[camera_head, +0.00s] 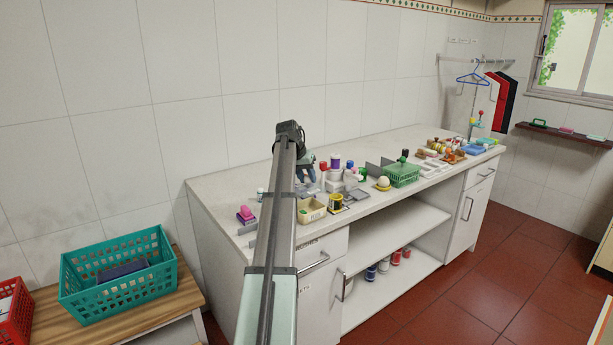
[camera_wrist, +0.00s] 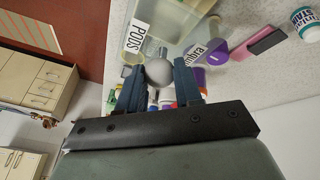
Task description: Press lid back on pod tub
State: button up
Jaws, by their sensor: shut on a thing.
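My gripper (camera_wrist: 160,70) shows two blue fingers in the wrist view, closed on a round grey knob (camera_wrist: 158,73). The knob looks like the handle of the lid, but the lid's plate is hard to make out. A pale, see-through tub with a white PODS label (camera_wrist: 137,29) lies just beyond the fingers. I cannot tell whether the lid touches its rim. In the head view my gripper (camera_head: 307,172) is low over the left part of the counter, and my arm hides part of the area; the tub cannot be picked out there.
A purple item with an Umbria label (camera_wrist: 194,52), a pink-and-black block (camera_wrist: 252,45) and a stain jar (camera_wrist: 306,22) are close by. Bare counter shows at the back left.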

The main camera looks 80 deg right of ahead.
aim_at(306, 188)
jog(key=shift+f, duration=2.85)
jog(key=shift+f, duration=0.2)
jog(key=o, duration=1.6)
jog(key=shift+r, duration=0.1)
jog(key=shift+r, duration=3.4)
jog(key=shift+c, duration=0.5)
grip_shut()
